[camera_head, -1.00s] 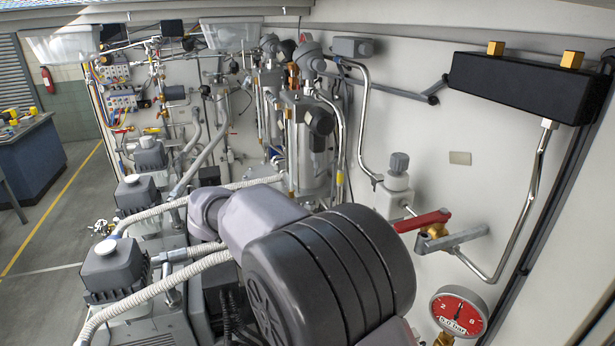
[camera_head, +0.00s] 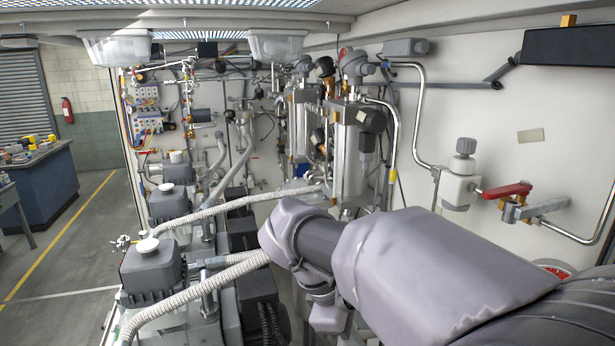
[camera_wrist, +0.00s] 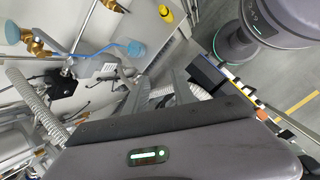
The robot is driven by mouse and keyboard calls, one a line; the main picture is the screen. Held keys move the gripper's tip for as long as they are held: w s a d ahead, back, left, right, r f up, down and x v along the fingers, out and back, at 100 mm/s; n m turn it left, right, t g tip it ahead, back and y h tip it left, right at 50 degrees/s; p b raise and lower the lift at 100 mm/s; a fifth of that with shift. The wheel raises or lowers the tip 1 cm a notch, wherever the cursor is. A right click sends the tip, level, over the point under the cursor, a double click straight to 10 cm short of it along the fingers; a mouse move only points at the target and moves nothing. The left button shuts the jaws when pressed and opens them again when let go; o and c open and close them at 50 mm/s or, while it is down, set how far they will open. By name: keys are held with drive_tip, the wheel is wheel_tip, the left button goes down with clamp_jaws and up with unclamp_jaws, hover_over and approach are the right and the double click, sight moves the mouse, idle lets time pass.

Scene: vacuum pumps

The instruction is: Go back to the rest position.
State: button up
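My gripper (camera_wrist: 160,88) shows in the wrist view, with its dark body across the lower part. Two grey fingers stand apart above the body, with a gap between them and no object seen held. In the head view, my grey arm links fill the lower right and the gripper itself cannot be made out. The arm stands in front of the pump wall and hides part of the pipework there.
Vacuum pumps (camera_head: 155,270) with pale hoses (camera_head: 190,298) stand at left. A red-handled valve (camera_head: 508,190), a white fitting (camera_head: 459,186) and a black box (camera_head: 575,50) are on the right wall. A blue workbench (camera_head: 45,185) stands far left beside free grey floor (camera_head: 75,250).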

drive_tip(key=s+f+m+t+y+b, duration=0.1)
drive_tip(key=s+f+m+y+b, duration=0.1)
drive_tip(key=s+f+m+b, duration=0.4)
drive_tip(key=s+f+m+t+y+b, duration=0.1)
drive_tip(key=s+f+m+y+b, duration=0.1)
drive_tip(key=s+f+m+b, duration=0.4)
drive_tip(key=s+f+m+t+y+b, duration=0.2)
drive_tip(key=s+f+m+b, duration=0.3)
drive_tip(key=f+b, duration=0.7)
wheel_tip(320, 180, down, 2)
drive_tip(key=shift+s+d+f+m+y+b, duration=0.2)
drive_tip(key=shift+s+d+m+y+b, duration=0.25)
drive_tip(key=shift+m, duration=0.25)
drive_tip(key=shift+o, duration=0.4)
